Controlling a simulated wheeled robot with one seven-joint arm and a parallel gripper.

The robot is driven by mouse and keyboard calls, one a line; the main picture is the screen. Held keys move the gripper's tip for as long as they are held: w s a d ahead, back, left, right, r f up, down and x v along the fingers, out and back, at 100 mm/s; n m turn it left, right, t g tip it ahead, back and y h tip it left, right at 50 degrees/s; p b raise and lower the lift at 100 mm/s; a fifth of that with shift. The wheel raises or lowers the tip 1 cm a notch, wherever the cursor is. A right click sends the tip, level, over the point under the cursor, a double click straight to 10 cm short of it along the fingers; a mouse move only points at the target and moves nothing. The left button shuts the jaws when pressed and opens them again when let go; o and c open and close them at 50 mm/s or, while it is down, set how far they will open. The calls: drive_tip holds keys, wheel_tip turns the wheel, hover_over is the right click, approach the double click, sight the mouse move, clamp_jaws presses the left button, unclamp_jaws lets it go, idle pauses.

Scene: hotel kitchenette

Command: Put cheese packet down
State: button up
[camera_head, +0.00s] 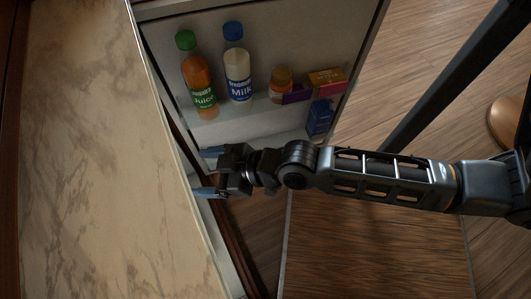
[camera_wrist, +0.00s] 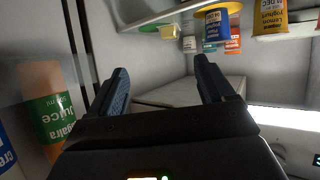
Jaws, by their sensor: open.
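My gripper (camera_head: 207,172) reaches left into the gap between the open fridge door and the marble-topped counter. Its two blue-padded fingers are spread, and in the wrist view (camera_wrist: 160,70) nothing is between them. I cannot identify a cheese packet for certain. In the wrist view a small yellow and green item (camera_wrist: 168,31) lies beyond the fingertips, near the edge of a fridge shelf (camera_wrist: 165,12), apart from the fingers. Its label is too small to read.
The fridge door (camera_head: 200,130) holds a juice bottle (camera_head: 199,85), a milk bottle (camera_head: 237,65), an orange-lidded jar (camera_head: 281,80) and small boxes (camera_head: 327,78). The marble counter (camera_head: 90,150) is bare.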

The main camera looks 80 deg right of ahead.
drive_tip(key=s+a+r+t, duration=0.2)
drive_tip(key=s+r, duration=1.3)
drive_tip(key=shift+s+a+r+m, duration=0.2)
drive_tip(key=shift+s+m, duration=0.2)
